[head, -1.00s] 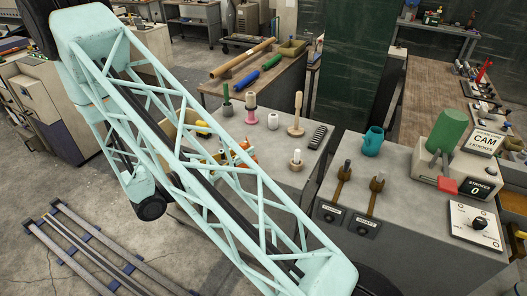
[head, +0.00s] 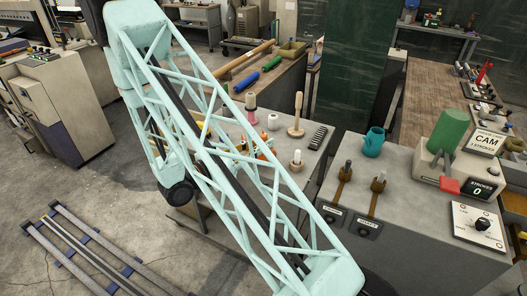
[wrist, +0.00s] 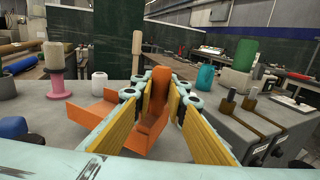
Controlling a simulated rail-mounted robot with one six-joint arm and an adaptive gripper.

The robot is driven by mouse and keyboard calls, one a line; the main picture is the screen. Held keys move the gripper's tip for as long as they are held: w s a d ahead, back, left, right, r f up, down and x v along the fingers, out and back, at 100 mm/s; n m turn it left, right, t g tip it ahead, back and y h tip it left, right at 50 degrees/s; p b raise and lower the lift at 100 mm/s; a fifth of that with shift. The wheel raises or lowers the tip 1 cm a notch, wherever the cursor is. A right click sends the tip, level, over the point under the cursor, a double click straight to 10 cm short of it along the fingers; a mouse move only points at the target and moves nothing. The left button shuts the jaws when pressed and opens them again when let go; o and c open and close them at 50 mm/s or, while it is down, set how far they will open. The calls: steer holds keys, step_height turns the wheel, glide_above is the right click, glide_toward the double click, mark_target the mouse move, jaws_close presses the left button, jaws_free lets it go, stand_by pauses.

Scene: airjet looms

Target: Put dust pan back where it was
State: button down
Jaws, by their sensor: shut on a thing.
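The orange dust pan (wrist: 108,114) is in my gripper (wrist: 158,96) in the wrist view. Its upright orange handle is between the two yellow-padded fingers, which are shut on it. Its tray part extends to the left of the fingers. I cannot tell whether the pan touches the grey table (wrist: 65,108) behind and below it. In the head view, orange parts of it (head: 265,141) show through my lattice arm, near the grey table; most of it is hidden there, as is my gripper.
To the right, a cabinet holds a teal mug (head: 373,142), two levers and a green cylinder (head: 447,131). Floor rails (head: 85,250) lie at left.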

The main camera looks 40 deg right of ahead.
steer(key=shift+f, duration=0.1)
steer(key=shift+f+b, duration=0.5)
steer(key=shift+f, duration=1.15)
steer(key=shift+f, duration=0.1)
steer(key=c, duration=2.6)
jaws_free()
steer(key=shift+o, duration=0.2)
steer(key=shift+a, duration=0.1)
steer(key=a+p, duration=0.2)
steer(key=a, duration=0.9)
steer(key=shift+w+a, duration=0.35)
steer(key=shift+a, duration=0.05)
steer(key=shift+r, duration=0.2)
